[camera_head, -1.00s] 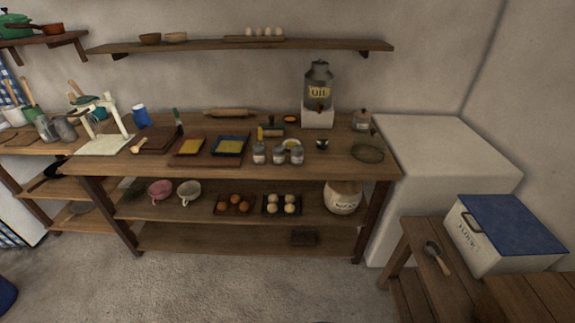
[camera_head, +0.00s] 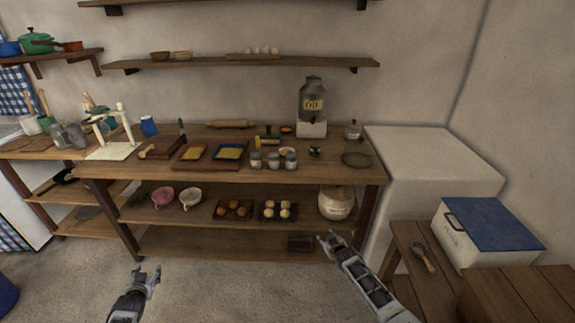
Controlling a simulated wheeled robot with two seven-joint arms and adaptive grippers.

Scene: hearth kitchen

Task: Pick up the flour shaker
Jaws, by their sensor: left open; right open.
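Three small grey shakers stand upright side by side near the front edge of the wooden worktop (camera_head: 130,172): a left one (camera_head: 256,161), a middle one (camera_head: 274,161) and a right one (camera_head: 291,159). Their labels are too small to read, so I cannot tell which is the flour shaker. My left gripper (camera_head: 147,273) is open and empty, low in front of the table at the lower left. My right gripper (camera_head: 331,239) is open and empty, in front of the lower shelves, below and right of the shakers. Neither gripper touches a shaker.
Behind the shakers is a yellow-filled bowl (camera_head: 286,151); a small dark-topped jar (camera_head: 315,151) is to their right. A blue tray (camera_head: 230,152) lies left. A stool (camera_head: 400,240) and a blue-lidded box (camera_head: 487,236) are at right.

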